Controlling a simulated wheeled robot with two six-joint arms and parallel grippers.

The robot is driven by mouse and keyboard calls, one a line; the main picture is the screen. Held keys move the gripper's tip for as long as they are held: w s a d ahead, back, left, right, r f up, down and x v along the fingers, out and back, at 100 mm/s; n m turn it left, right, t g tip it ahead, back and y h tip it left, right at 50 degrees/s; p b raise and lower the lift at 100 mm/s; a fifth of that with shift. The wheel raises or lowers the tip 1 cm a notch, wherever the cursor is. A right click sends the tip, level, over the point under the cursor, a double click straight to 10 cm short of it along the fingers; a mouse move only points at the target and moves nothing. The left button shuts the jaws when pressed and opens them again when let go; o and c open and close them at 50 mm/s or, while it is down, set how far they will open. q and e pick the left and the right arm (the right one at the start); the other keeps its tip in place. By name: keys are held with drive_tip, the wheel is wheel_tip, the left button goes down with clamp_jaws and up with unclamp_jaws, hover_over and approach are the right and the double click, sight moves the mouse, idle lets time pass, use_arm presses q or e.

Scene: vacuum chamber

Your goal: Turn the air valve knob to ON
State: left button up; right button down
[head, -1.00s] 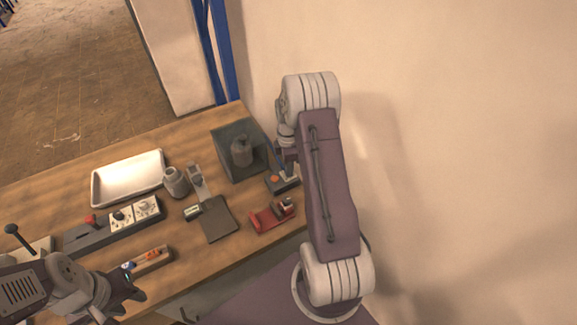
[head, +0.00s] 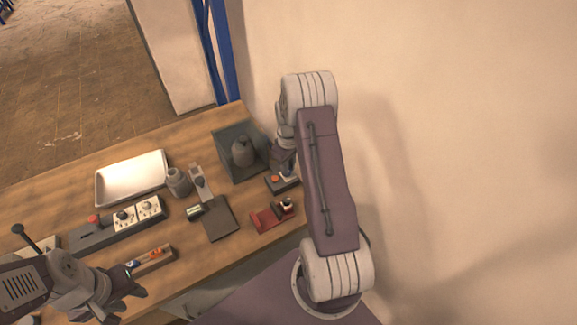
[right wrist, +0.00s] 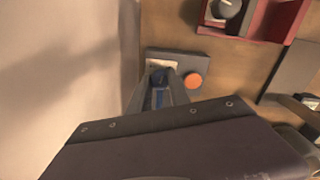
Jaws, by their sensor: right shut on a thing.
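A small dark grey box (head: 283,187) with an orange button stands near the table's right edge; it also shows in the right wrist view (right wrist: 195,62). A dark blue knob (right wrist: 159,76) sits on its pale plate. My right gripper (right wrist: 160,88) points down at the box and is shut on this knob, with a finger on either side. The fingers hide part of the knob, and its ON marking cannot be read. My left gripper (head: 138,292) is open and empty, over the table's front left edge.
A red holder (head: 268,220) stands in front of the box. A dark square tray (head: 228,165) with a grey flask stands behind it. A white tray (head: 98,190) and a panel with dials (head: 88,235) lie further left. The wall is close on the right.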

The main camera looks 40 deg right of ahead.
drive_tip(key=m, duration=0.6)
drive_tip(key=shift+w+d+r+m+p, duration=0.1)
drive_tip(key=shift+w+r+m+p, duration=0.1)
drive_tip(key=shift+m+p, duration=0.2)
idle(0.4)
drive_tip(key=c, duration=1.5)
unclamp_jaws()
drive_tip(key=o, duration=0.3)
drive_tip(key=shift+s+f, duration=0.1)
wheel_tip(320, 180, up, 9)
drive_tip(key=b, duration=0.1)
